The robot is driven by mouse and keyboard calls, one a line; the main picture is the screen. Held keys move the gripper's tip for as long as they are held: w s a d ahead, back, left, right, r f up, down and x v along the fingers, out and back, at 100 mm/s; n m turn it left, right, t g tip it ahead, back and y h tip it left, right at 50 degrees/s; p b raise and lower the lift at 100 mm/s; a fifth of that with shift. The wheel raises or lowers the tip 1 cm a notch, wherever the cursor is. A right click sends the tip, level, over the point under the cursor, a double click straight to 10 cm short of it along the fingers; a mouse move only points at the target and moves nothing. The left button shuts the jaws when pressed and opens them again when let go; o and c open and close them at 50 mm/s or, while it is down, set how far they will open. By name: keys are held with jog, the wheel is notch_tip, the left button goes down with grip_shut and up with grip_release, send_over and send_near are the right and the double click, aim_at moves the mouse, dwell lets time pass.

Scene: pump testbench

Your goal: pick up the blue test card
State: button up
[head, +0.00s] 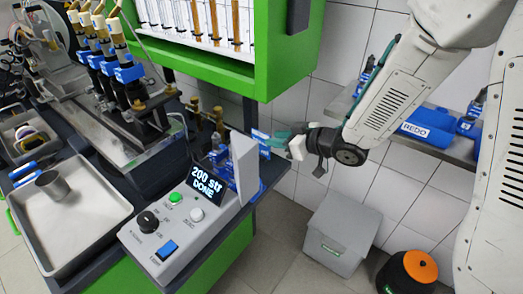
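A small blue piece with a pale stripe, which looks like the blue test card (261,136), shows just behind the upright grey part of the control box. My gripper (276,138), with teal fingers, reaches in from the right, and its tips are right at this blue piece. The view is too small to tell whether the fingers are closed on it or only beside it. The grey control box (178,237) has a display (208,185) reading "200 str DONE", a green button and a black knob.
A metal tray (85,235) holding a cup (52,185) stands at left. Pumps with blue parts (128,73) stand behind it. A green-framed cabinet (262,50) hangs above. A grey bin (340,232) and a black-and-orange container (408,270) stand on the floor. A shelf at right holds a blue "REDO" bin (428,130).

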send_over(261, 154)
notch_tip(261, 154, down, 2)
jog(key=shift+w+f, duration=0.1)
jog(key=shift+f, duration=0.15)
jog(key=shift+c, duration=0.3)
grip_shut()
